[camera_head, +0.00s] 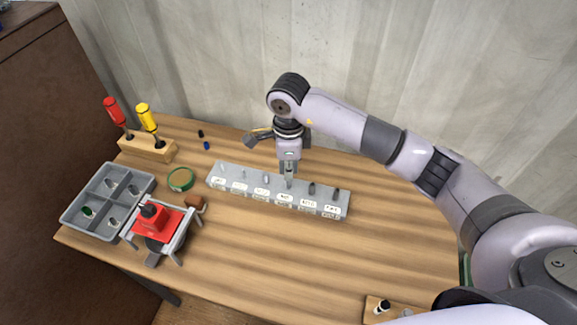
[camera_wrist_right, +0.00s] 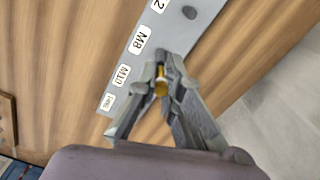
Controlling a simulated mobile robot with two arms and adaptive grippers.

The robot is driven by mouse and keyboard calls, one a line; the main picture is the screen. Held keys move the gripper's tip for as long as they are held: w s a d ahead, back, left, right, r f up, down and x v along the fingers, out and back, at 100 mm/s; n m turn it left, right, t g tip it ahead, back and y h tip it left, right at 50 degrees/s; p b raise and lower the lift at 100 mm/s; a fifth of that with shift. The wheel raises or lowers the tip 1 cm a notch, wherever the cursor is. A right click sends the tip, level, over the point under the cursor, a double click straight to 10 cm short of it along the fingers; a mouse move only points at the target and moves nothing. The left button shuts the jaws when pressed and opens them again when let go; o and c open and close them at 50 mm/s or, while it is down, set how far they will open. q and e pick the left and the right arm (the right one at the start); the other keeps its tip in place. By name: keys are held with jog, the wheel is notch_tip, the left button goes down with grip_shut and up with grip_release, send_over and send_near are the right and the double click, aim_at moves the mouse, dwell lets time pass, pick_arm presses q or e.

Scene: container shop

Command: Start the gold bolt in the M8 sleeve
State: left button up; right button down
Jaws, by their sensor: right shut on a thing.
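A long grey bar (camera_head: 253,179) with a row of white size labels lies on the wooden table, with several small sleeves or studs standing along its top. In the right wrist view the M8 label (camera_wrist_right: 142,40) is beside my fingertips. My right gripper (camera_head: 289,183) points down over the bar at the fourth label from the left. It is shut on the gold bolt (camera_wrist_right: 161,80), which shows between the fingers. The bolt's lower end and the M8 sleeve are hidden by the fingers, so I cannot tell whether the bolt is in the sleeve. My left gripper is not in view.
A grey divided tray (camera_head: 122,170) and a red device on a grey stand (camera_head: 155,220) are at the left. A green ring (camera_head: 181,180) lies left of the bar. Red and yellow screwdrivers stand in a wooden block (camera_head: 146,150). The table's front middle is clear.

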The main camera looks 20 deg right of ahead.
dwell(0.3)
dwell(0.7)
jog(key=shift+b, duration=0.8)
dwell(0.8)
jog(key=shift+f+b, duration=1.05)
jog(key=shift+f, duration=0.05)
jog(key=c, duration=1.7)
grip_release()
jog(key=shift+o, duration=0.2)
jog(key=shift+r, duration=0.1)
jog(key=shift+r+p, duration=1.3)
jog(key=shift+r, duration=1.6)
